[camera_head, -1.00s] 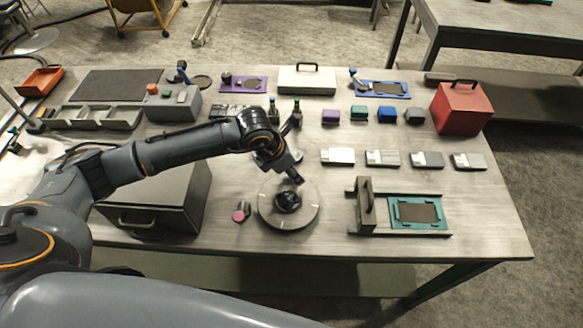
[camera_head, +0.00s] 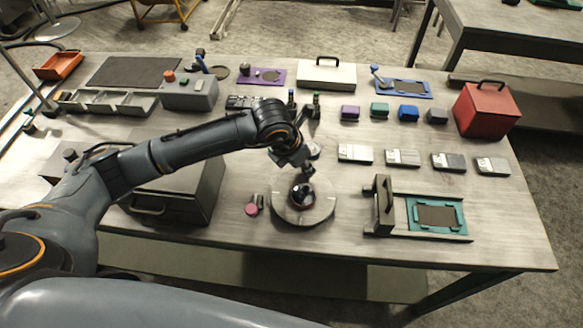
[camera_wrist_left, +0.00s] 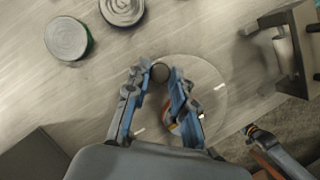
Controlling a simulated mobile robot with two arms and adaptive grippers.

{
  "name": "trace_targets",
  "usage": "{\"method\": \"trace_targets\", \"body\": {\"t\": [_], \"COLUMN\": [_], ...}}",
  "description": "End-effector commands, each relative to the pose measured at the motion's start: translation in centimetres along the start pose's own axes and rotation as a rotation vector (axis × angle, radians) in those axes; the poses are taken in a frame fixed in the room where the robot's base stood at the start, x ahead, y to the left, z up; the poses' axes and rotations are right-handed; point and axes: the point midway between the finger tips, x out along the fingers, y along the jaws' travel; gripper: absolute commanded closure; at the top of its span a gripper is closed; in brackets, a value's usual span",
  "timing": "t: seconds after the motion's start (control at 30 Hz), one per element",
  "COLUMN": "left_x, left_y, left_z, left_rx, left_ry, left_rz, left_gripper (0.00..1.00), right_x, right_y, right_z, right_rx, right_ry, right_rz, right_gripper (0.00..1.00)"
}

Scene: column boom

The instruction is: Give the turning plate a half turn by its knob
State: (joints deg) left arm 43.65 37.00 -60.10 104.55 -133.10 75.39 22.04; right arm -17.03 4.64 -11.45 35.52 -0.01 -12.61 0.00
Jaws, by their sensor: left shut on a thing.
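The round pale turning plate (camera_head: 322,213) lies on the table near its front edge. A dark, shiny rounded object (camera_head: 302,193) sits at its middle, with some red and white showing. My left gripper (camera_head: 309,172) is over the far rim of the plate. In the left wrist view, the small dark round knob (camera_wrist_left: 160,72) sits between the fingertips of my left gripper (camera_wrist_left: 158,76), which is shut on it. The plate also shows there (camera_wrist_left: 208,100), with the middle object partly hidden behind a finger.
A dark box with a handle (camera_head: 182,192) stands left of the plate, and a small pink-ended cylinder (camera_head: 252,209) lies close by. A framed teal fixture (camera_head: 436,217) is to the right. Several grey-white blocks (camera_head: 402,158) are behind it.

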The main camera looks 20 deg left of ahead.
Motion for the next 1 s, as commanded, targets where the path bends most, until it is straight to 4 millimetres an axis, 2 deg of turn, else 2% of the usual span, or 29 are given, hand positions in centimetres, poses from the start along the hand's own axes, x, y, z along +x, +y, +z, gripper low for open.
{"method": "trace_targets", "body": {"t": [0.03, 0.33, 0.37, 0.43, 0.47, 0.8, 0.87, 1.0], "left_x": [0.3, 0.1, 0.1, 0.1, 0.1, -0.1, -0.6, -2.8], "left_y": [-0.2, -0.2, -0.2, -0.2, -0.2, -0.2, -0.2, -0.2], "left_z": [0.2, 0.2, 0.2, 0.2, 0.2, 0.3, 0.3, 0.3], "left_rx": [-0.006, -0.012, -0.012, -0.012, -0.012, -0.011, -0.011, -0.010], "left_ry": [-0.002, 0.004, 0.004, 0.004, 0.004, 0.002, 0.000, -0.001], "left_rz": [0.004, 0.009, 0.009, 0.009, 0.008, 0.007, 0.007, 0.008], "left_gripper": [1.00, 1.00, 0.72, 0.58, 0.54, 0.54, 0.54, 0.54], "right_x": [0.5, 0.3, 0.3, 0.3, 0.3, 0.3, 0.3, 0.3], "right_y": [0.0, -0.1, -0.1, -0.1, -0.1, -0.1, -0.1, -0.1], "right_z": [-0.2, 0.0, 0.1, 0.2, 0.3, 0.4, 0.4, 0.3], "right_rx": [0.000, 0.000, 0.000, 0.000, 0.000, 0.000, 0.000, 0.000], "right_ry": [0.003, 0.001, 0.000, -0.002, -0.003, -0.005, -0.004, -0.003], "right_rz": [0.000, -0.001, -0.001, -0.001, -0.001, -0.001, -0.001, -0.001], "right_gripper": [0.22, 0.22, 0.22, 0.22, 0.22, 0.22, 0.22, 0.22]}}
